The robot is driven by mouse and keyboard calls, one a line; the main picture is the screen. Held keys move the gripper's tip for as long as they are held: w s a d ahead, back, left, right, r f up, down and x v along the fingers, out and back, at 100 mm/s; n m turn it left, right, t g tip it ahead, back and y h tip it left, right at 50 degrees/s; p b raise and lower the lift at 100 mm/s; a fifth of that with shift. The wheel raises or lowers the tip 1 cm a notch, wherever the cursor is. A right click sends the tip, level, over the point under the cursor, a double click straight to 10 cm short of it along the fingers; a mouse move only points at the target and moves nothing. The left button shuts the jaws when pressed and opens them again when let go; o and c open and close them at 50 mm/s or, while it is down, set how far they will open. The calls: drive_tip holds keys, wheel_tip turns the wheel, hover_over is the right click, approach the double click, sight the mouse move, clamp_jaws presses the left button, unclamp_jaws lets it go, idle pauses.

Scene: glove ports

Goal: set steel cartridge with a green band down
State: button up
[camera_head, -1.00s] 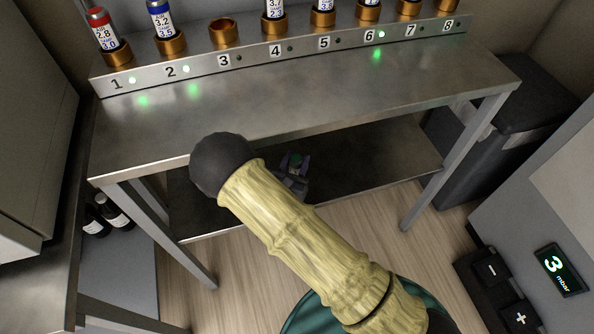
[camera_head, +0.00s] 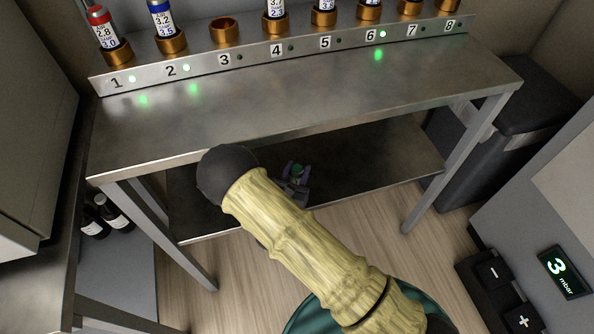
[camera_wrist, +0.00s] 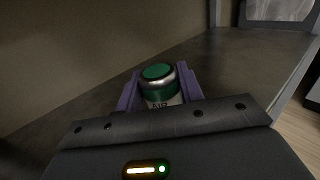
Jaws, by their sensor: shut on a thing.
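The steel cartridge with a green band (camera_wrist: 157,92) stands between the purple fingers of my gripper (camera_wrist: 160,91) in the wrist view. Its green top and part of a white label show; its lower part is hidden by the gripper body. My gripper is shut on it. In the head view my gripper (camera_head: 297,174) is small and partly behind my sleeved arm, with the cartridge's green top (camera_head: 298,169) just visible. It is below the bench top, over the dark lower shelf (camera_head: 385,160). I cannot tell whether the cartridge touches the shelf.
The steel bench top (camera_head: 320,95) lies above the lower shelf, with a numbered rack (camera_head: 300,47) of cartridges in brass sockets along its back; socket 3 (camera_head: 224,30) is empty. Bench legs (camera_head: 455,155) bound the shelf. Dark bottles (camera_head: 112,213) stand at the left.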

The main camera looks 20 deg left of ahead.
drive_tip(key=o, duration=1.2)
drive_tip(key=shift+o, duration=0.2)
drive_tip(key=shift+r, duration=0.15)
drive_tip(key=s+a+p, duration=0.1)
drive_tip(key=s, duration=1.1)
drive_tip(key=shift+p, duration=0.3)
drive_tip(key=shift+w, duration=0.1)
